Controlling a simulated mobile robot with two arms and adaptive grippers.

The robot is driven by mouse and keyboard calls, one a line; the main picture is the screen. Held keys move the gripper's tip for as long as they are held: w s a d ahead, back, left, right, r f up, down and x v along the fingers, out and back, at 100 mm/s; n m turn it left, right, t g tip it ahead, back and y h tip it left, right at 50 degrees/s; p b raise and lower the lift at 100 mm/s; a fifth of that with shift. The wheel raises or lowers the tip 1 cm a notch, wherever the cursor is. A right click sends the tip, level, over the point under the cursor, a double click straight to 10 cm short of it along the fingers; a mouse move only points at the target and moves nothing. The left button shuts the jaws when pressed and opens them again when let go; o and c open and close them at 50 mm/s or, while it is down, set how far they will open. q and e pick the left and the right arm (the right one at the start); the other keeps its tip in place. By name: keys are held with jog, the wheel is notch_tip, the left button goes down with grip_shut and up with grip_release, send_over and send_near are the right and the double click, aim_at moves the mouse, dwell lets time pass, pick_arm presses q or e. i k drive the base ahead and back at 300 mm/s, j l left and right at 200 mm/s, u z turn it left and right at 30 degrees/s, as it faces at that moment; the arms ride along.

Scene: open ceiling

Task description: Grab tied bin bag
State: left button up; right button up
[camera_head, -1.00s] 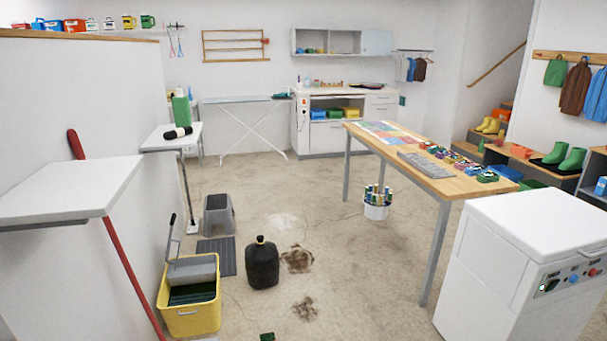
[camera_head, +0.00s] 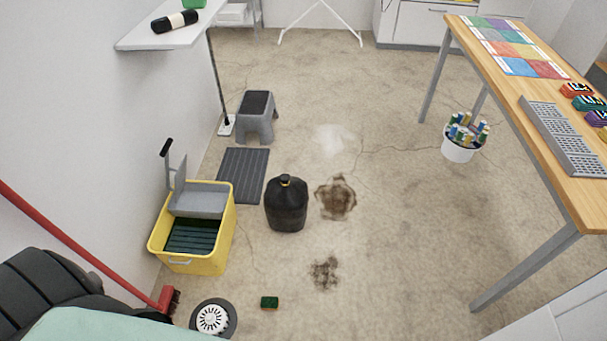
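The tied bin bag (camera_head: 286,207) is black and stands upright on the concrete floor near the middle of the head view. Its gathered neck has a small yellow tie at the top. It stands apart from the yellow mop bucket on its left, and a brown stain lies close on its right. Neither of my grippers is in view, and nothing touches the bag.
A yellow mop bucket (camera_head: 197,262) with a grey wringer stands left of the bag. A grey mat (camera_head: 243,175) and a step stool (camera_head: 257,117) are behind. A green sponge (camera_head: 269,302) lies in front. A wooden table (camera_head: 555,150) stands right. Stained floor between is open.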

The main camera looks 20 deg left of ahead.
aim_at(286, 196)
jog(key=i+l+u, duration=0.1)
jog(key=i+u, duration=0.3)
jog(key=i+l+u, duration=0.3)
jog(key=i+u, duration=0.15)
jog(key=i, duration=0.15)
jog(key=i+l+u, duration=0.85)
jog(key=l, duration=0.15)
